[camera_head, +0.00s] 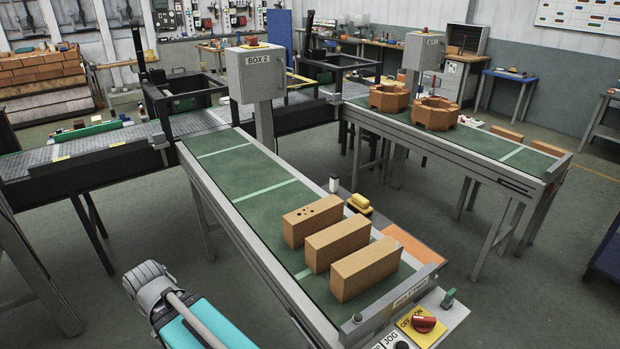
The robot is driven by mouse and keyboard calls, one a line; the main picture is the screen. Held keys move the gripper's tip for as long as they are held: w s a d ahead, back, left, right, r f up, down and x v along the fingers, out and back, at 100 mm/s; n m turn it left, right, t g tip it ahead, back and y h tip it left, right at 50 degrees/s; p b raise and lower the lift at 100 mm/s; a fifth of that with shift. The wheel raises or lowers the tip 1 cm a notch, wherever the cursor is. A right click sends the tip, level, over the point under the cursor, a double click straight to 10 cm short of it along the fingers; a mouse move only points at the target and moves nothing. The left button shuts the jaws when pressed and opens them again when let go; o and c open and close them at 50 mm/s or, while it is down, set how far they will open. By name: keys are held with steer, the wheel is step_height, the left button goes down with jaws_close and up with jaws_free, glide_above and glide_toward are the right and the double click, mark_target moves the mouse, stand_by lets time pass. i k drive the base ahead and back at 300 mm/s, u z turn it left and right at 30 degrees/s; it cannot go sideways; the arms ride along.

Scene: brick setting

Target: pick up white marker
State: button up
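A small white upright object (334,184) stands at the right edge of the near conveyor, on a dark side ledge; it is too small to tell for sure that it is the white marker. No other clear white marker shows. My arm, with a grey joint and a teal link, comes in at the lower left, left of the near conveyor and well apart from the white object. My gripper cannot be made out in this view.
The near conveyor (240,177) carries three tan bricks (337,251). A yellow item (359,203) sits beside the white object. A red knob (423,323) is on the front control panel. The grey BOX 2 cabinet (258,75) stands behind. Open floor lies to the right.

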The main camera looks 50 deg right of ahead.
mark_target(335, 184)
steer(key=u, duration=0.05)
steer(key=i, duration=3.25)
steer(key=z, duration=2.1)
